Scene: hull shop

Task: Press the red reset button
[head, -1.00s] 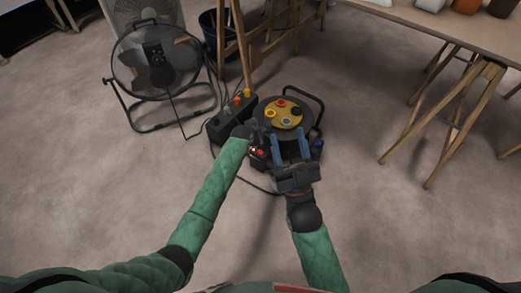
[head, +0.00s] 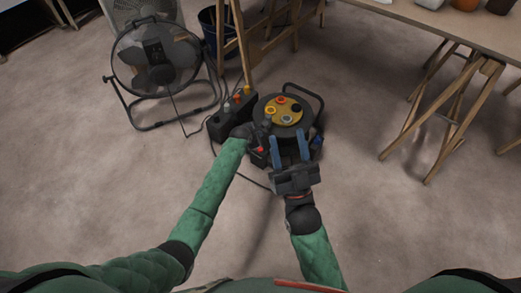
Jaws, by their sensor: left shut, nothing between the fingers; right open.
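The cable reel (head: 262,107) stands on the floor ahead, with a yellow hub face carrying several round sockets or caps in red, yellow, black and grey. A small red spot (head: 261,150), which looks like the reset button, shows low at the reel's near left side. My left gripper (head: 267,125) is shut and empty, at the left edge of the reel and above that red spot in the picture. I cannot tell whether it touches the reel. My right gripper (head: 290,138) is open, its two blue fingers apart over the reel's near side, hiding part of it.
A black box (head: 220,124) with orange, grey and yellow parts on top stands left of the reel. A floor fan (head: 155,62) and a dark bucket (head: 212,40) are behind. A trestle table (head: 470,35) stands right. The floor between is clear.

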